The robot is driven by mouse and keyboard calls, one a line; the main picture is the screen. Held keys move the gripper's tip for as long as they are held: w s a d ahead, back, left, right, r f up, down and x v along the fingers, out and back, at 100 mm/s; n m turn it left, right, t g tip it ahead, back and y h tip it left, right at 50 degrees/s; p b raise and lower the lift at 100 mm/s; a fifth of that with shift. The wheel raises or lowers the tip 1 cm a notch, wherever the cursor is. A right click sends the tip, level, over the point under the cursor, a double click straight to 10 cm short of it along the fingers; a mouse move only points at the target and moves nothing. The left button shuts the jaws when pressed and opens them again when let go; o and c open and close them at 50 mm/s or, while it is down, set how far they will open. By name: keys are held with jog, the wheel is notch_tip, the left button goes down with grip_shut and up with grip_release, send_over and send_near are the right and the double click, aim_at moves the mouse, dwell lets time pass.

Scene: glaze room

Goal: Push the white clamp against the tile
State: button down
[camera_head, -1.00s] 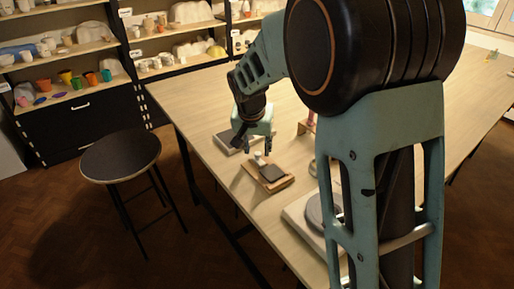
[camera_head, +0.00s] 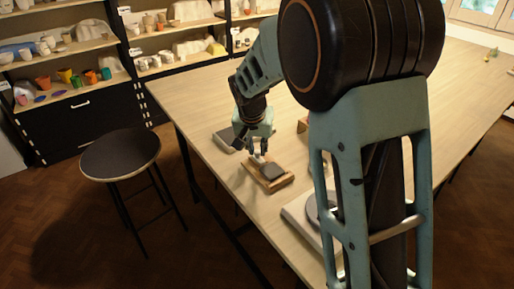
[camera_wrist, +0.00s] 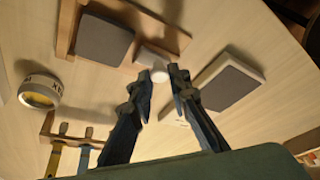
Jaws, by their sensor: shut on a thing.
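The white clamp (camera_wrist: 152,55) sits on a wooden board (camera_wrist: 66,30), beside a dark grey square tile (camera_wrist: 103,39). In the head view the tile (camera_head: 270,171) lies on the same board (camera_head: 274,187), with the clamp (camera_head: 257,159) at its far-left side. My gripper (camera_wrist: 161,80) is shut on the clamp's small round knob, with one finger on each side. In the head view my gripper (camera_head: 257,152) is low over that end of the board. The clamp is close to the tile; I cannot tell whether they touch.
A grey-topped slab with a pale rim (camera_wrist: 228,83) lies beside the board. A round jar with a yellow face (camera_wrist: 40,92) and a wooden rack of tools (camera_wrist: 75,135) are nearby. A stool (camera_head: 120,154) stands left of the table (camera_head: 210,105).

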jog(key=shift+s+d+f+b, duration=0.15)
jog(key=shift+s+d+b, duration=0.3)
jog(key=shift+s+b, duration=0.15)
jog(key=shift+s+d, duration=0.15)
jog(key=shift+s, duration=0.1)
jog(key=shift+r, duration=0.2)
jog(key=c, duration=1.8)
grip_release()
jog(key=v, duration=1.2)
jog(key=shift+w, duration=0.1)
